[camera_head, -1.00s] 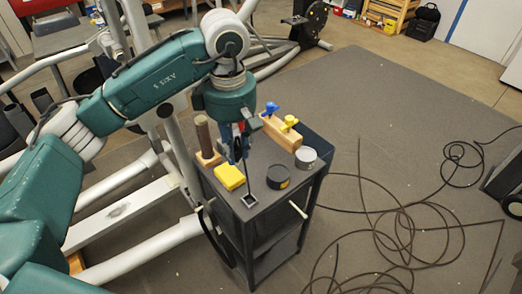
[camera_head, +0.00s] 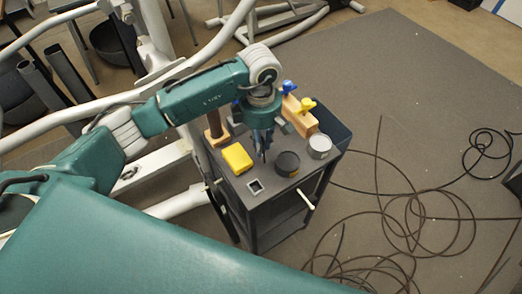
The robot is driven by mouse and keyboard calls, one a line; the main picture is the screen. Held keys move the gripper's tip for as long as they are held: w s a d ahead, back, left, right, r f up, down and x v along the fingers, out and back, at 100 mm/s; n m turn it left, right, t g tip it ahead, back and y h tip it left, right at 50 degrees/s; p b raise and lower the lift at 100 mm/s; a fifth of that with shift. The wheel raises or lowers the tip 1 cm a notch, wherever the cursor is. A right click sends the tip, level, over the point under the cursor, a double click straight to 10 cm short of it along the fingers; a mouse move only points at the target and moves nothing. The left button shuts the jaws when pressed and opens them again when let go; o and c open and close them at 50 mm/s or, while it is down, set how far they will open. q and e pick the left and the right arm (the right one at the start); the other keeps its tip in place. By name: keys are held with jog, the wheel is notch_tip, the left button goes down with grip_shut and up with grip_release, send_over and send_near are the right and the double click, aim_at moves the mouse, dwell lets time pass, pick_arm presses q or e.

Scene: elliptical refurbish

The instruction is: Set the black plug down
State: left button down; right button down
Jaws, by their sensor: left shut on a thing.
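My left gripper (camera_head: 265,153) points down over the top of the dark cart (camera_head: 272,201). It is between the yellow block (camera_head: 237,158) and the round black can (camera_head: 287,164). Its fingers are shut on a small dark thing, which I take for the black plug; the fingers and wrist mostly hide it. I cannot tell whether it touches the cart top. A small square piece with a light rim (camera_head: 254,187) lies at the cart's near corner. My right gripper is not in view.
A grey tin (camera_head: 319,146) stands right of the black can. A wooden block (camera_head: 300,118) with blue and yellow knobs is behind, and a brown post (camera_head: 214,124) stands at the left. Loose cable (camera_head: 415,225) covers the floor at right.

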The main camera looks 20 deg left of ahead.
pick_arm(q)
jog(key=shift+s+f, duration=0.25)
jog(key=shift+f, duration=0.7)
notch_tip(320, 180, down, 4)
jog(key=shift+w+r+p, duration=0.1)
jog(key=shift+r+p, duration=0.15)
jog(key=shift+p, duration=0.3)
jog(key=shift+f+b, duration=0.35)
jog(key=c, duration=1.6)
grip_release()
jog(key=shift+o, duration=0.2)
jog(key=shift+r, duration=0.1)
jog(key=shift+r, duration=0.1)
